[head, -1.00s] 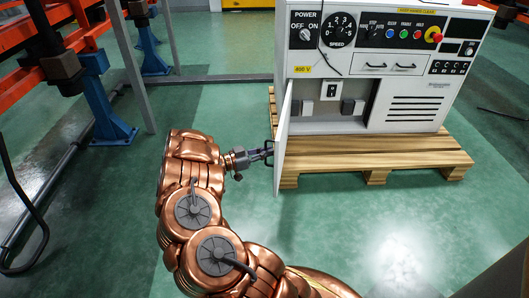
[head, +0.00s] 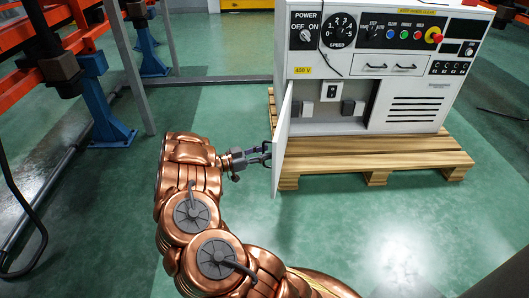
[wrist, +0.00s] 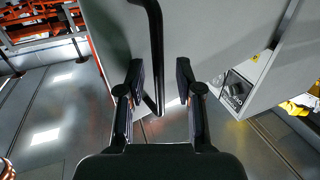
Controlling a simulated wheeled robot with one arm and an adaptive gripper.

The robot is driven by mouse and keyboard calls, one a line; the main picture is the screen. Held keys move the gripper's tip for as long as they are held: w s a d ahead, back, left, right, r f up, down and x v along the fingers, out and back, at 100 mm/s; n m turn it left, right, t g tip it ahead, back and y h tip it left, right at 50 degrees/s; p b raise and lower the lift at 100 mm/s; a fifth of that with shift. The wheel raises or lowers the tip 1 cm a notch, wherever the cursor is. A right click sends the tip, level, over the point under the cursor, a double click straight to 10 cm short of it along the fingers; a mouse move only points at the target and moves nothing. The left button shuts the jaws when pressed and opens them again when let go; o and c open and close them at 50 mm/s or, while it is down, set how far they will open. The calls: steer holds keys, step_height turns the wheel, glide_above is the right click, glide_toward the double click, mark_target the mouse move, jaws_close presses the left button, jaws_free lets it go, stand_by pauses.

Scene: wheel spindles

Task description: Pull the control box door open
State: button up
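The control box (head: 422,84) is a white cabinet with dials and buttons, standing on a wooden pallet. Its door (head: 283,130) is hinged at the left and stands wide open, swung out toward me and seen nearly edge-on. My gripper (head: 266,154) is at the door's outer face, on the left side. In the wrist view the black bar handle (wrist: 157,45) runs down between the two fingers of my gripper (wrist: 160,70). The fingers are apart, with a gap on each side of the handle. The door's grey panel (wrist: 205,40) lies behind it.
The open compartment shows grey components (head: 349,106) inside. The wooden pallet (head: 400,158) sticks out below the box. Blue posts (head: 98,105) and orange rails stand at the left. The green floor (head: 370,235) in front of the pallet is clear.

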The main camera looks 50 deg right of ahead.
steer(key=v, duration=1.2)
stand_by(0.5)
